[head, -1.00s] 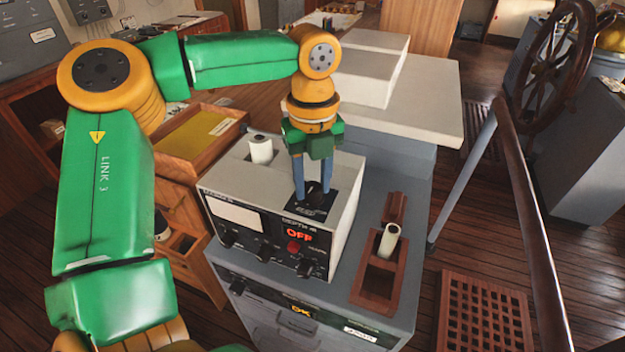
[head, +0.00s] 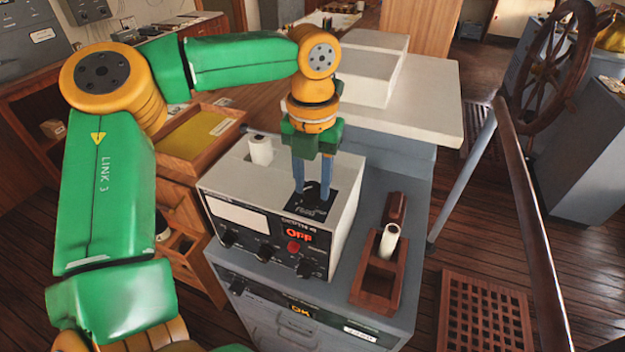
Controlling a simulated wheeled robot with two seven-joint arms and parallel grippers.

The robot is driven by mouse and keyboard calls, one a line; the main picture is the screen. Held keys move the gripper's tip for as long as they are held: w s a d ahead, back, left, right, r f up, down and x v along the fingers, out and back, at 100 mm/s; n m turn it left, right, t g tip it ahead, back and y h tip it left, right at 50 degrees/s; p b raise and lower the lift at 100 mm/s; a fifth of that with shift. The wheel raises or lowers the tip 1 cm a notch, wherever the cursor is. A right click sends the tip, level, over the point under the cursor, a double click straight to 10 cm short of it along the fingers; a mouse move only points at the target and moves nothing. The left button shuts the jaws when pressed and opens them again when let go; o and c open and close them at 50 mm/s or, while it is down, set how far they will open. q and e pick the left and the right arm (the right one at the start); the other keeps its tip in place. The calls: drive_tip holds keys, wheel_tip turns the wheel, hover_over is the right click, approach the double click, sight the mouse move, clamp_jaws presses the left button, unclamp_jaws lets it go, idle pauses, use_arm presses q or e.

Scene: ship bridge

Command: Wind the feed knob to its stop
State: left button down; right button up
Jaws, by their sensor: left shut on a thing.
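A grey box-shaped instrument (head: 235,183) with a black front panel stands on a grey cabinet; its panel shows a lit red "OFF" and several black knobs. My left gripper (head: 312,192) points straight down at a black plate (head: 322,205) on the right part of the instrument's top. Its blue fingers are shut on a small dark thing at the plate, most likely the feed knob, which the fingers largely hide. A white paper roll (head: 261,150) stands in a slot in the top, left of the gripper. My right gripper is not in view.
A wooden tray (head: 362,290) with a white roll (head: 389,240) sits on the cabinet, right of the instrument. A wooden drawer (head: 175,150) stands behind left. A wooden rail (head: 530,200) and ship's wheel (head: 548,75) stand at the right.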

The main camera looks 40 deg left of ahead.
sight(312, 186)
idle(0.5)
use_arm(q)
drive_tip(key=shift+c, duration=2.3)
unclamp_jaws()
wheel_tip(312, 186, up, 7)
drive_tip(key=shift+r, duration=0.1)
